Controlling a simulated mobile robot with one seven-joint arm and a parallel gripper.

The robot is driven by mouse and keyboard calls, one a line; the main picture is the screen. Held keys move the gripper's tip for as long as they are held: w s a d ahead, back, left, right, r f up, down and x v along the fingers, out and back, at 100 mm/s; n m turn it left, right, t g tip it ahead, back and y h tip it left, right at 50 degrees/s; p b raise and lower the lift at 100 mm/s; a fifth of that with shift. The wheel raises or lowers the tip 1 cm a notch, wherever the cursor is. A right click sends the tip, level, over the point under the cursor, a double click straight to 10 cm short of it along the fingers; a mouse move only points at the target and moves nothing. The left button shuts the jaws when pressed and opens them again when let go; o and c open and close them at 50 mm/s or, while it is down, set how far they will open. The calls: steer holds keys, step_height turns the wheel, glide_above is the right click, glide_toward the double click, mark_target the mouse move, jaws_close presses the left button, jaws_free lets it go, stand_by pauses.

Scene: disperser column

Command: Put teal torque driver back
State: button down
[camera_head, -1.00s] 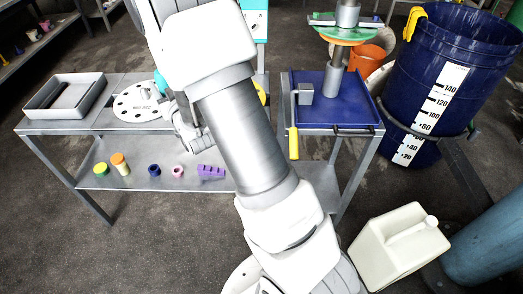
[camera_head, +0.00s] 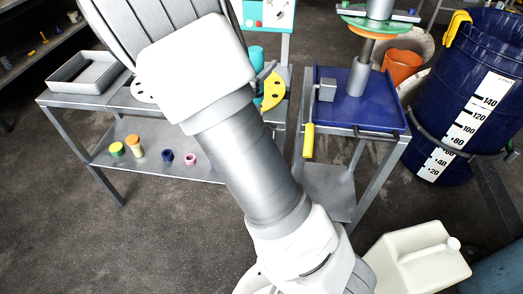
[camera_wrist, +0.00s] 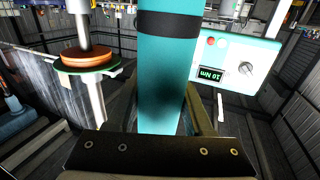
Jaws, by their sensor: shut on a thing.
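The teal torque driver (camera_wrist: 168,75), a teal cylinder with a black band, stands large in the middle of the wrist view. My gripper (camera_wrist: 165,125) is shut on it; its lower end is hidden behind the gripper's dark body. In the head view a teal piece, likely the driver (camera_head: 257,60), shows beside my arm, above a yellow disc with dark holes (camera_head: 273,91). My arm hides most of the gripper there. A teal and white control box (camera_wrist: 238,62) with a "10 Nm" display is right of the driver in the wrist view.
A blue tray table (camera_head: 385,113) with a column and discs stands right of my arm. A yellow-handled lever (camera_head: 308,140) juts from its front. A grey tray (camera_head: 62,77) is at left. A blue barrel (camera_head: 465,95) and a cream jug (camera_head: 400,262) stand at right.

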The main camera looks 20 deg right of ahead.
steer(key=shift+m+g+h, duration=0.6)
steer(key=shift+m+g, duration=0.1)
steer(key=shift+g, duration=0.2)
steer(key=f+b, duration=0.1)
steer(key=f, duration=0.2)
steer(key=s+f+b, duration=0.1)
steer(key=f, duration=0.3)
steer(key=s+d+f+b, duration=0.1)
steer(key=f+b, duration=0.1)
steer(key=f, duration=0.1)
steer(key=shift+s+f, duration=0.1)
steer(key=shift+f, duration=0.35)
steer(key=shift+c, duration=1.5)
jaws_free()
